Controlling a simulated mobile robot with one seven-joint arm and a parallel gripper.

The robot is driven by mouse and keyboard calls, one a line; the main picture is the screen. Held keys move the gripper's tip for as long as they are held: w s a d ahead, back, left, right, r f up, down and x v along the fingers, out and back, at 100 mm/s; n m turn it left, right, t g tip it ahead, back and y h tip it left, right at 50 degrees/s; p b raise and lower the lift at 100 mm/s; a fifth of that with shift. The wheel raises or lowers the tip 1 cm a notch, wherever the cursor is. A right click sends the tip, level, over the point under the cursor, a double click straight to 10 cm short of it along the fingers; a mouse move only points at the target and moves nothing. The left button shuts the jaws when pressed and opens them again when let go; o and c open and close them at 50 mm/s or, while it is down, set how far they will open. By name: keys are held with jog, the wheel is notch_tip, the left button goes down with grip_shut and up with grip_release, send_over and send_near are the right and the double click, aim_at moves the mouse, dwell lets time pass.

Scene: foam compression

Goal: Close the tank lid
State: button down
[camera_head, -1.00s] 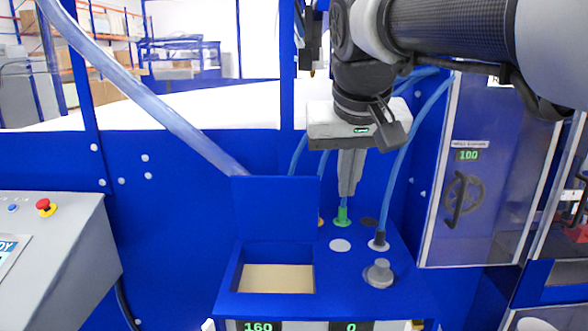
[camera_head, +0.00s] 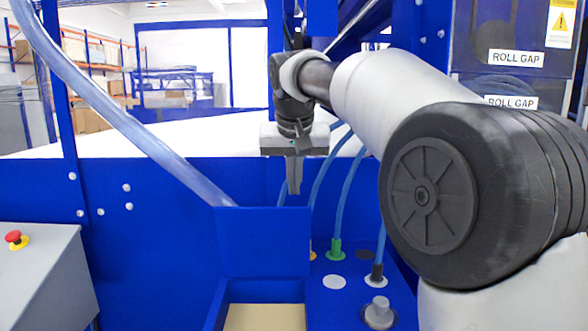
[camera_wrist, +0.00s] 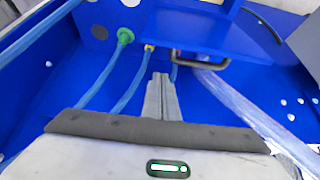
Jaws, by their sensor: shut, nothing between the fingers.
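The tank lid (camera_head: 263,242) is a blue panel standing upright at the back of the open tank (camera_head: 213,304). Beige material (camera_head: 265,317) shows inside the tank. In the wrist view the lid (camera_wrist: 190,32) is at the top, with a dark handle (camera_wrist: 206,63) near its edge. My gripper (camera_head: 295,192) is shut and empty, pointing down above and beyond the lid's right part in the head view. In the wrist view my gripper's fingertips (camera_wrist: 160,76) point toward the lid's edge, left of the handle; I see no contact.
A clear hose (camera_head: 130,130) slants down behind the lid. Blue hoses rise near my gripper, one from a green fitting (camera_head: 334,249). A grey knob (camera_head: 379,312) stands right of the tank. A grey console (camera_head: 40,275) with a red button is at left.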

aim_at(295, 208)
jog(key=s, duration=0.1)
jog(key=s+f, duration=0.1)
jog(key=s, duration=0.1)
jog(key=shift+f+b, duration=0.3)
jog(key=shift+b, duration=0.05)
jog(key=shift+s+f, duration=0.15)
jog(key=shift+f+b, duration=0.1)
jog(key=shift+b, duration=0.25)
